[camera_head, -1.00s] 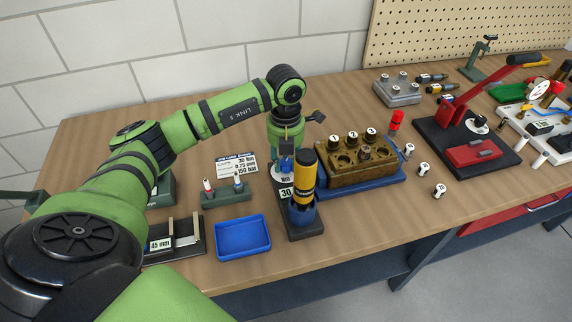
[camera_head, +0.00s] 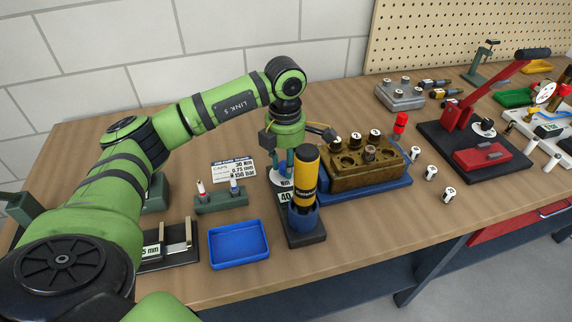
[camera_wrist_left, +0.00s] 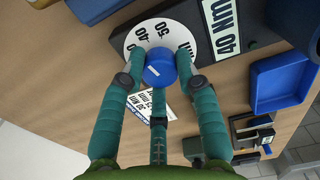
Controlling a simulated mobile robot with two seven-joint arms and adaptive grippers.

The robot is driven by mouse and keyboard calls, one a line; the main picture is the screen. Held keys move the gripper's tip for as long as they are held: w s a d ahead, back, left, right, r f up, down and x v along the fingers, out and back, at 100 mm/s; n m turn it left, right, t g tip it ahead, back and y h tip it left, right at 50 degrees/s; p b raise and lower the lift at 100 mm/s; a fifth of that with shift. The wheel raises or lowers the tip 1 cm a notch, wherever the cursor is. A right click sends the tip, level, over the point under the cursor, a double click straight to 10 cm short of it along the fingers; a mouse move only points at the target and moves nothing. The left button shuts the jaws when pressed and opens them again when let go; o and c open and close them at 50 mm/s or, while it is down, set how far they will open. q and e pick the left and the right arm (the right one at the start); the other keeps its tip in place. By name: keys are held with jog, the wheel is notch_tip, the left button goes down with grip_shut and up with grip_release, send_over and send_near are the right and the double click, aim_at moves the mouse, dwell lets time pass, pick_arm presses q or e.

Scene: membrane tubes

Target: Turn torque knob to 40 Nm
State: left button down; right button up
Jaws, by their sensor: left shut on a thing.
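The blue torque knob (camera_wrist_left: 160,68) sits on a white dial disc (camera_wrist_left: 185,27) printed with numbers, 40 and 50 among them. My left gripper (camera_wrist_left: 160,80) has its teal fingers closed around the knob. A label beside the dial (camera_wrist_left: 222,22) reads 40 Nm in the left wrist view. In the head view, the left gripper (camera_head: 283,170) points down over the dial, behind a black and yellow tool (camera_head: 305,175) standing in a blue holder. The knob is mostly hidden by the fingers there. The label there (camera_head: 284,197) shows 40. My right gripper is not in view.
A blue tray (camera_head: 240,262) lies in front on the left. A job card (camera_head: 233,170) stands behind a small green rack (camera_head: 219,204). To the right are a brass block (camera_head: 345,183) with numbered caps and several loose caps. A red-handled press (camera_head: 455,119) stands farther right.

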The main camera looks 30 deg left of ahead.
aim_at(284, 165)
pick_arm(q)
jog(key=shift+s+f+m, duration=0.25)
jog(key=shift+m, duration=0.05)
jog(key=c, duration=0.9)
grip_release()
jog(key=shift+a+r, duration=0.1)
jog(key=shift+w+r, duration=0.1)
jog(key=shift+r, duration=0.4)
notch_tip(284, 165, up, 11)
